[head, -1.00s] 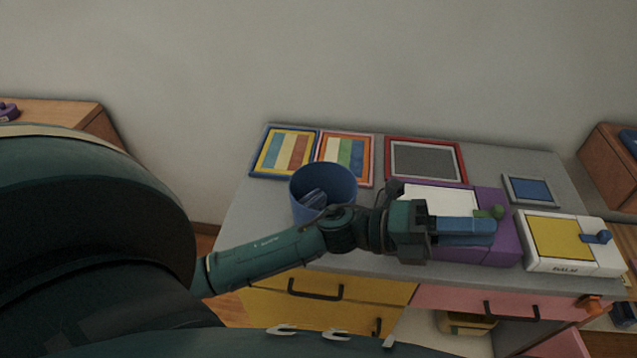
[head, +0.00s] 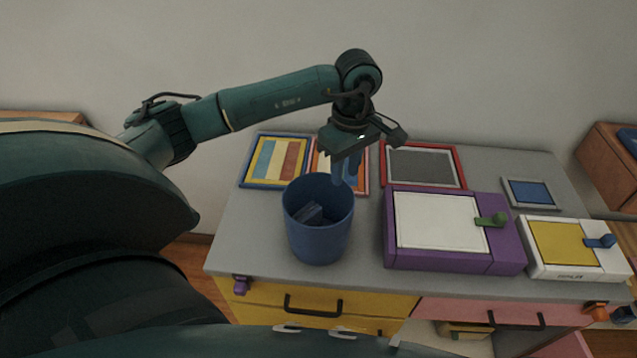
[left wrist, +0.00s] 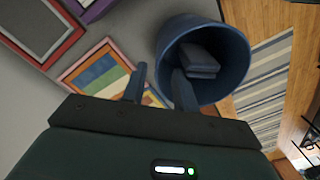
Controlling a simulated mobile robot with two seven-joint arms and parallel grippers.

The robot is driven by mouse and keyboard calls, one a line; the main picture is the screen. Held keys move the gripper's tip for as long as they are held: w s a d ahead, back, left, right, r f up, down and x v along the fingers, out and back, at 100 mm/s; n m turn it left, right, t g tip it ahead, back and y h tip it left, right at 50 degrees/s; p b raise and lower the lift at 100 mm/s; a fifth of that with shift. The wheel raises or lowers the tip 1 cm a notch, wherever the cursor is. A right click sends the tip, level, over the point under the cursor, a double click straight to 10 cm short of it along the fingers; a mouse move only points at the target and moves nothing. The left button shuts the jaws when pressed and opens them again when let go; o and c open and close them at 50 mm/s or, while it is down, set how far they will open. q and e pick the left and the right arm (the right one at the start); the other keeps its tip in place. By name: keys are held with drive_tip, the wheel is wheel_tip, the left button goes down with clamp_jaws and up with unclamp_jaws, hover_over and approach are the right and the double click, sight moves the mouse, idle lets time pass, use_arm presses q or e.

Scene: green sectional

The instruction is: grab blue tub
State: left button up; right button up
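The blue tub (head: 318,237) stands upright on the grey top of a cabinet, and a dark bluish block-like thing (head: 312,213) lies inside it. My left gripper (head: 345,171) points down at the tub's back right rim. In the left wrist view, its two blue fingers are apart with nothing gripped between them. One finger overlaps the opening of the tub (left wrist: 232,65), and the other is outside its wall. I cannot tell how far they reach below the rim. My right gripper is not in view.
A purple box with a white panel (head: 440,222) stands right of the tub, with a yellow-and-white box (head: 562,243) beyond it. Framed panels (head: 275,161) lie along the back. The cabinet top (head: 250,225) is clear left of the tub.

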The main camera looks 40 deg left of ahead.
sight(341, 210)
use_arm(q)
wheel_tip(341, 210, down, 8)
drive_tip(key=shift+a+f+p, duration=0.1)
drive_tip(key=shift+p, duration=0.65)
clamp_jaws()
